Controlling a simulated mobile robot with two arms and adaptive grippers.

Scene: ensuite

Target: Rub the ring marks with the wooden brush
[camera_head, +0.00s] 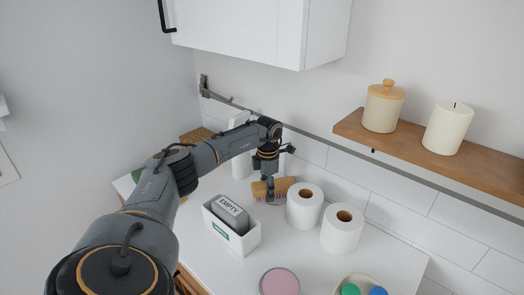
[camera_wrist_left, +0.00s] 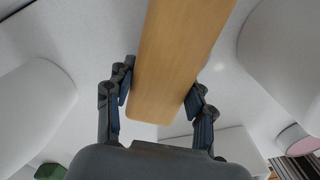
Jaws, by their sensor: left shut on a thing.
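The wooden brush (camera_head: 286,186) has a light brown block and pinkish bristles pointing down. It is low over the white counter, left of the toilet rolls; I cannot tell whether the bristles touch the surface. My left gripper (camera_head: 269,187) reaches down from above and is shut on the brush. In the left wrist view, the brush's wooden block (camera_wrist_left: 183,50) lies between the fingers of the left gripper (camera_wrist_left: 159,100). A small greyish patch shows under the brush in the head view, but I cannot make out clear ring marks. My right gripper is out of view.
Two toilet rolls (camera_head: 305,204) (camera_head: 343,229) stand close right of the brush. A white bin (camera_head: 246,243) holding a box marked EMPTY is at left. A pink-topped round thing (camera_head: 279,283) and a dish (camera_head: 342,284) are in front. A wooden shelf (camera_head: 435,157) juts out at right.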

